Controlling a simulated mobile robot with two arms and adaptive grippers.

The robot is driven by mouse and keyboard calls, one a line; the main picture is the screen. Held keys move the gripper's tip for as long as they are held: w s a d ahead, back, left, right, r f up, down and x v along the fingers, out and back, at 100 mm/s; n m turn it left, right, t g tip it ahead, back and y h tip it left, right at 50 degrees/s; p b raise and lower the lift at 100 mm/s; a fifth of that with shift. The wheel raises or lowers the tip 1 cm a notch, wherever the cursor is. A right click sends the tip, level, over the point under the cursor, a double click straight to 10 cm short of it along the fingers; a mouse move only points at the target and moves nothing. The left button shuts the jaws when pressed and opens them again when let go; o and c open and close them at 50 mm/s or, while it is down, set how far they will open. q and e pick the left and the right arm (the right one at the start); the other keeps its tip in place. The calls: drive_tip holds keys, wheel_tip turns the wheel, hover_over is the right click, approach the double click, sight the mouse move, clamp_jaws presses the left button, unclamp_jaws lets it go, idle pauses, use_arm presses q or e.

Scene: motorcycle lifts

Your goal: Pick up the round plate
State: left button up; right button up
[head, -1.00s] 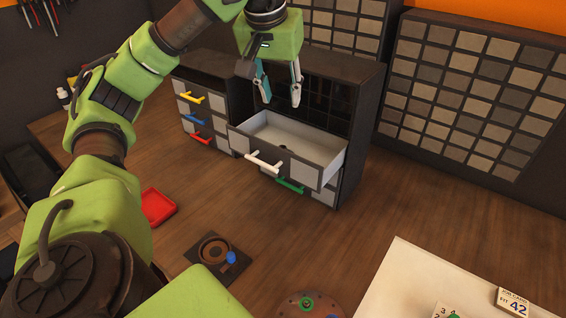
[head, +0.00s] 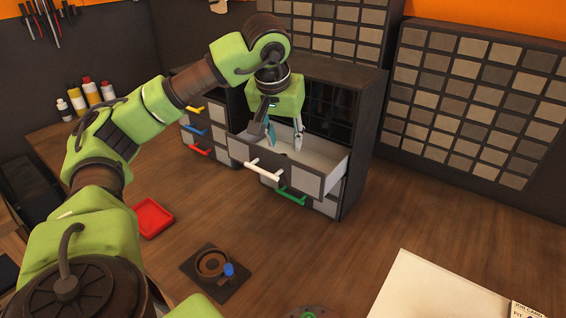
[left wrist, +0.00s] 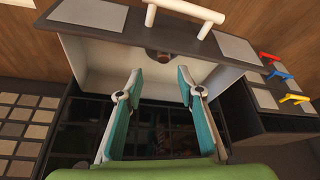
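A small dark brown round-edged piece (left wrist: 160,55) lies in the open drawer, against the wall behind the white handle in the left wrist view. It may be the round plate; only part of it shows. The drawer (head: 308,181) is pulled out of the dark cabinet, pale inside, with a white handle (head: 265,167). My left gripper (head: 284,143) is open and empty, pointing down into the drawer. In the left wrist view its fingertips (left wrist: 159,73) are apart, with the brown piece beyond the gap between them. My right gripper is not in view.
A green-handled drawer (head: 291,195) sits below the open one. A red tray (head: 152,218) and a dark square holder (head: 216,270) with a blue knob stand on the wooden bench. A pale board (head: 440,290) lies right.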

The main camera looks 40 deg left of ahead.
sight(284, 154)
use_arm(q)
drive_tip(key=f, duration=0.2)
drive_tip(key=a+f+p, duration=0.1)
drive_tip(key=shift+w+f, duration=0.15)
drive_tip(key=shift+f, duration=0.2)
drive_tip(key=shift+w+f, duration=0.2)
drive_tip(key=shift+f, duration=0.25)
clamp_jaws()
drive_tip(key=shift+r, duration=0.15)
